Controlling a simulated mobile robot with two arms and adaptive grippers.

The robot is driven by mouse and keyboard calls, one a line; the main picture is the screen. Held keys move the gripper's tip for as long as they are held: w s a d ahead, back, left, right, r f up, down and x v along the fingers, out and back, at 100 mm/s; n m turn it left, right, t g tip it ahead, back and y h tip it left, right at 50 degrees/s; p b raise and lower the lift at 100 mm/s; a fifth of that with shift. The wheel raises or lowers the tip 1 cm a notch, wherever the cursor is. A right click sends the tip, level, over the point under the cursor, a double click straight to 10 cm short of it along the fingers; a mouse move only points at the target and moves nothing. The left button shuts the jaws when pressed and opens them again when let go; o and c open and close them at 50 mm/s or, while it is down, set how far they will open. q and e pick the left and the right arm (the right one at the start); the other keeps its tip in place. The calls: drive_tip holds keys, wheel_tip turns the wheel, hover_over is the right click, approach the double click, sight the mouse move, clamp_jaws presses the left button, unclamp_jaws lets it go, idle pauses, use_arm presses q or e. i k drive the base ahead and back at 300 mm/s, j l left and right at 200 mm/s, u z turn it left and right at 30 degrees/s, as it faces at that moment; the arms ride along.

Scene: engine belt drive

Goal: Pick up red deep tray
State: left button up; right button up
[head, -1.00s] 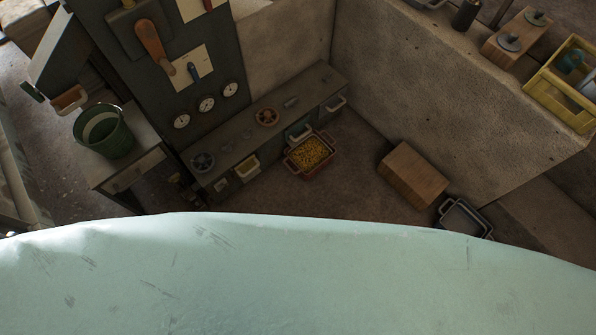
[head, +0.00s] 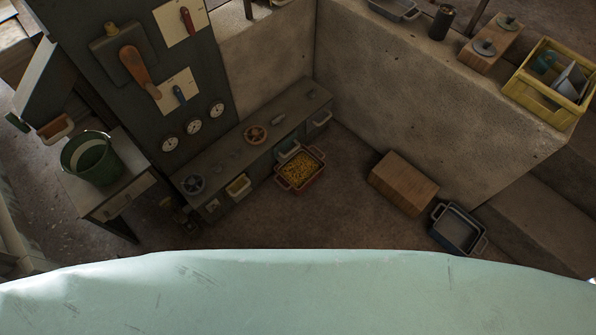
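A red deep tray (head: 300,169) with handles stands on the floor against the front of the low dark bench. It is filled with small yellow pieces. Neither of my grippers shows in the head view. A large pale green surface covers the lower part of the picture and hides the floor nearest me.
The low bench (head: 226,158) carries small wheels. A wooden block (head: 403,183) and a dark blue tray (head: 458,229) are on the floor to the right. A green bucket (head: 91,158) stands on a side table at left. A yellow crate (head: 548,84) sits on the wall ledge. Floor before the red tray is clear.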

sight(304, 168)
drive_tip(key=i+l, duration=0.15)
drive_tip(key=l, duration=0.15)
drive_tip(key=i+l+u, duration=0.15)
drive_tip(key=l, duration=0.2)
drive_tip(key=i+l, duration=0.2)
drive_tip(key=i+l+u, duration=0.15)
drive_tip(key=l, duration=0.3)
drive_tip(key=i+l, duration=0.15)
drive_tip(key=l, duration=0.2)
drive_tip(key=u, duration=0.05)
